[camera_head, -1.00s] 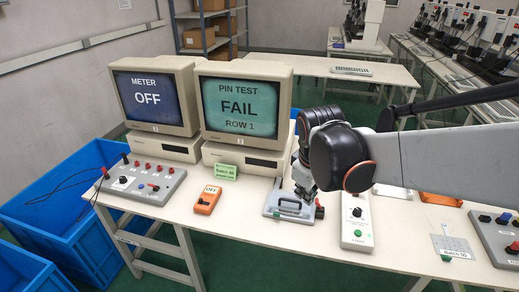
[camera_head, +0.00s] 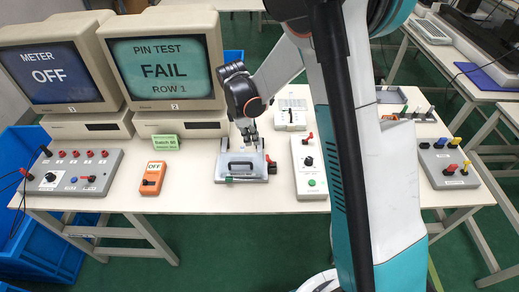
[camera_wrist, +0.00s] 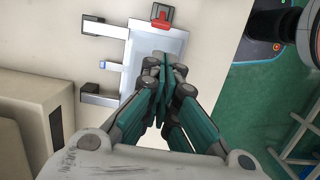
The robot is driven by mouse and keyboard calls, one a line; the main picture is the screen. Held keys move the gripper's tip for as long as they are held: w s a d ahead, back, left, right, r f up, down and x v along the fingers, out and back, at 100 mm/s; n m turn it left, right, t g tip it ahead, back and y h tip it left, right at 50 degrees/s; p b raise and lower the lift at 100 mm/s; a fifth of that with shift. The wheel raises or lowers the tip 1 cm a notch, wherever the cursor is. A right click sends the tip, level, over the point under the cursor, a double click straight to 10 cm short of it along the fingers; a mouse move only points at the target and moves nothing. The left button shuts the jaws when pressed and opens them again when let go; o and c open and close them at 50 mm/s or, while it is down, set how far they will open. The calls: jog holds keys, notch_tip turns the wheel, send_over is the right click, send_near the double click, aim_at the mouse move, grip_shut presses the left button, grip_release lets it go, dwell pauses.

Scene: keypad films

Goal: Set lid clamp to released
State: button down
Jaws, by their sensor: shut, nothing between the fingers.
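A grey test fixture (camera_head: 228,168) with a lid and a dark handle (camera_head: 241,167) lies on the white table in the head view. A small red clamp lever (camera_head: 271,162) sits at its right side. In the wrist view the fixture (camera_wrist: 167,45) is partly hidden behind my fingers, and the red lever (camera_wrist: 161,15) shows at the top, beyond the fingertips. My gripper (camera_head: 248,138) is over the fixture's back edge in the head view. In the wrist view my gripper (camera_wrist: 164,62) is shut and empty. Whether it touches the fixture I cannot tell.
A white box with a black knob and green button (camera_head: 309,165) stands just right of the fixture. An orange meter (camera_head: 152,178) lies to its left. Monitors reading OFF (camera_head: 52,75) and FAIL (camera_head: 165,68) stand behind left. Clear tabletop lies in front of the fixture.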

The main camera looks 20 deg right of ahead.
aim_at(259, 163)
jog(key=shift+w+d+f, duration=0.1)
jog(key=shift+w+f, duration=0.05)
jog(key=shift+f, duration=0.1)
jog(key=f+b, duration=0.1)
jog(key=f, duration=0.2)
jog(key=d+f+b, duration=0.1)
jog(key=f, duration=0.2)
jog(key=f+b, duration=0.1)
jog(key=f, duration=0.2)
jog(key=shift+s+d+f, duration=0.3)
jog(key=shift+d+f, duration=0.1)
